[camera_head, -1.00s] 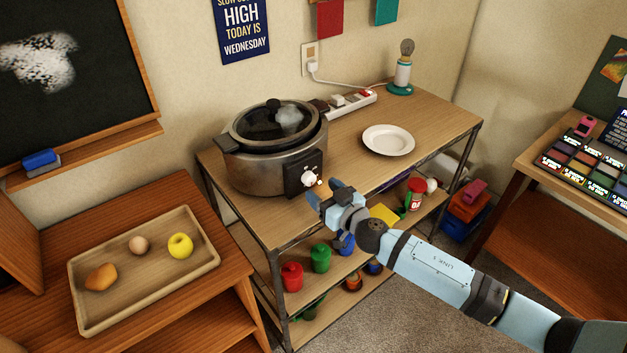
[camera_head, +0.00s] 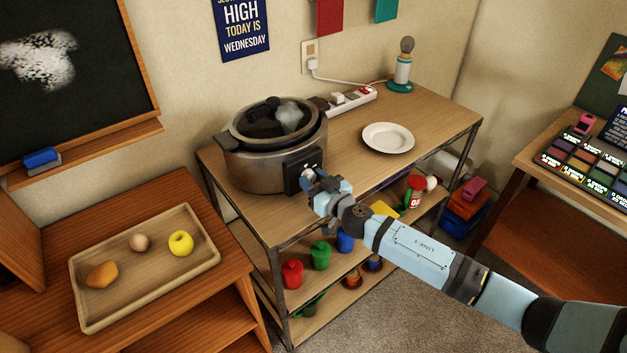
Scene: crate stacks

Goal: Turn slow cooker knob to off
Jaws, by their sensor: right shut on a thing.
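The slow cooker (camera_head: 256,168) stands on the left part of the shelf's top board, a round metal body with a dark lid. Its black control panel (camera_head: 292,181) faces front right. My right gripper (camera_head: 308,178) is at that panel, its fingers shut on the knob. The knob is mostly hidden behind the fingers, so I cannot tell its setting. My left gripper is not in view.
A white plate (camera_head: 388,138) lies to the right of the cooker on the wooden shelf (camera_head: 345,160). A power strip (camera_head: 352,99) and a lamp (camera_head: 402,72) stand behind. A tray (camera_head: 150,299) with fruit and an egg is at lower left.

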